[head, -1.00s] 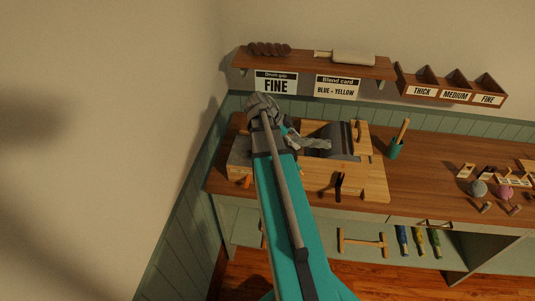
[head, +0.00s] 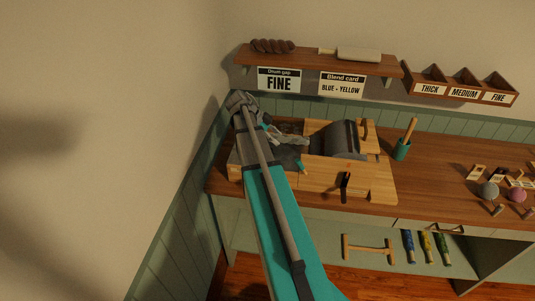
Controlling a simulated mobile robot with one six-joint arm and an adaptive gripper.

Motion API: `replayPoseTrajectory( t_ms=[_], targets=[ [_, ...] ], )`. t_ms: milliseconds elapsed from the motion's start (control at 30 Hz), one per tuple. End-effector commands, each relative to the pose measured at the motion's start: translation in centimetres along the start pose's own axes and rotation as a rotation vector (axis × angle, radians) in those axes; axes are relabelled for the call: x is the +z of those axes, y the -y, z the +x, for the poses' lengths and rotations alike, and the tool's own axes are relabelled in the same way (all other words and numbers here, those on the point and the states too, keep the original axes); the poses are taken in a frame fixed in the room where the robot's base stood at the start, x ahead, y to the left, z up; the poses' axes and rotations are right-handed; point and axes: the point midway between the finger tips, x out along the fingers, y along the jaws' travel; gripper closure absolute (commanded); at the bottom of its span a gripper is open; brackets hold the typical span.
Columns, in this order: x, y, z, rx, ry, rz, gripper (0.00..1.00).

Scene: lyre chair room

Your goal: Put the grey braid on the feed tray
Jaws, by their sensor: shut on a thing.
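The grey braid (head: 292,130) is a pale, lumpy strand at the left of the drum carder's dark drum (head: 338,138). My gripper (head: 275,133) is shut on it, at the braid's left end. The feed tray (head: 288,158) is the grey surface at the left of the drum, partly hidden by my arm. The braid is over or on the tray's far part. I cannot tell whether it touches the tray.
The wooden carder frame (head: 375,185) stands on the brown bench (head: 430,165). A teal cup with a stick (head: 402,149) is to its right. A shelf (head: 315,61) with a dark braid (head: 272,46) hangs above. The corner wall is close at left.

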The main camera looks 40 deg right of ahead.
Motion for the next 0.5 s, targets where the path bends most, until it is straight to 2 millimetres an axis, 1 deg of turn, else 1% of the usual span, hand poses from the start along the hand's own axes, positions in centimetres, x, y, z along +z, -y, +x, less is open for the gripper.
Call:
replayPoseTrajectory(
  t_ms=[33, 200, 333, 500],
  targets=[
    [1.1, 0.4, 0.4, 0.000, 0.000, -0.001, 0.98],
    [2.9, 1.1, 0.7, -0.001, 0.000, 0.000, 0.98],
    [3.6, 1.4, 0.8, -0.001, 0.000, 0.001, 0.98],
    [3.9, 1.5, 0.8, 0.000, 0.000, 0.001, 0.98]
  ],
)
